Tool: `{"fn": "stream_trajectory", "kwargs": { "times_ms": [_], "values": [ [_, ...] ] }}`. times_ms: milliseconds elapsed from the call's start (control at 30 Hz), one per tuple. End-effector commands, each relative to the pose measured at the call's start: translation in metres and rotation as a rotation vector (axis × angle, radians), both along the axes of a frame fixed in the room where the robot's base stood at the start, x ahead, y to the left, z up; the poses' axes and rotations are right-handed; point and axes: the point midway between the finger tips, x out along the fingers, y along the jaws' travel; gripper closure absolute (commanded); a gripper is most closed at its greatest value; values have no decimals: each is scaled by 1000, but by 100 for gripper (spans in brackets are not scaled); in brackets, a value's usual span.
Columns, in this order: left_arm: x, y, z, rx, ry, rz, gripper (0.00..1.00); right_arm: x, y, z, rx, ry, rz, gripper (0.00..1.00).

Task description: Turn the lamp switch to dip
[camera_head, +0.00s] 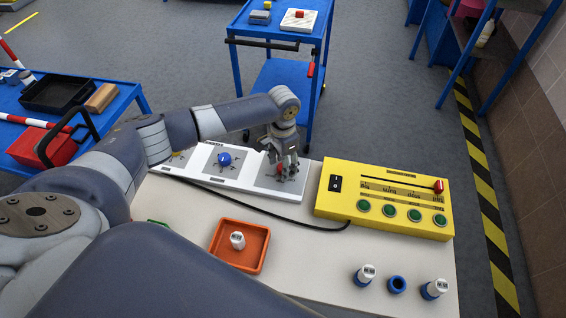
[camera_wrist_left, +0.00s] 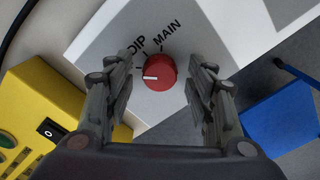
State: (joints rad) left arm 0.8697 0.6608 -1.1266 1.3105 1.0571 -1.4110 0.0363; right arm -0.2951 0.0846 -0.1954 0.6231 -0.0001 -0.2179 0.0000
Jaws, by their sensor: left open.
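The lamp switch is a red knob (camera_wrist_left: 155,73) on a grey square of the white panel (camera_wrist_left: 205,30), with the labels DIP (camera_wrist_left: 136,46) and MAIN (camera_wrist_left: 167,33) beside it. Its white pointer mark faces left in the left wrist view, below the DIP label. Any further label is hidden behind the finger. My left gripper (camera_wrist_left: 160,88) is open, with one finger on each side of the knob and apart from it in that view. In the head view the left gripper (camera_head: 287,172) is over the right end of the panel and mostly covers the knob. My right gripper is not in view.
A blue knob (camera_head: 224,158) stands on the same panel to the left. A yellow control box (camera_head: 340,207) with green buttons and a red-tipped lever is close on the right. A black cable, an orange tray (camera_head: 217,262) and several small labelled pieces lie in front on the table.

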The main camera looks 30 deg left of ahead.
Motion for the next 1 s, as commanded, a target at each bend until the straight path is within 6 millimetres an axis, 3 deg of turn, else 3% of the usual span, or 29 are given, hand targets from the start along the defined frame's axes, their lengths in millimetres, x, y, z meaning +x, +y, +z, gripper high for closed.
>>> {"fn": "stream_trajectory", "kwargs": {
  "times_ms": [167, 300, 367, 733, 1000],
  "values": [
    [0, 0, 0, 0, 0, 0, 52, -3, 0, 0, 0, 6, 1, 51],
    [0, 0, 0, 0, 0, 0, 84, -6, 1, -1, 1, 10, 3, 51],
    [0, 0, 0, 0, 0, 0, 94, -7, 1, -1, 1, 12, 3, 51],
    [0, 0, 1, 0, 1, -38, 94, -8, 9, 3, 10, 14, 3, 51],
    [0, -1, 2, -2, 1, -199, 94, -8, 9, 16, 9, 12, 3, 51]
  ]
}}
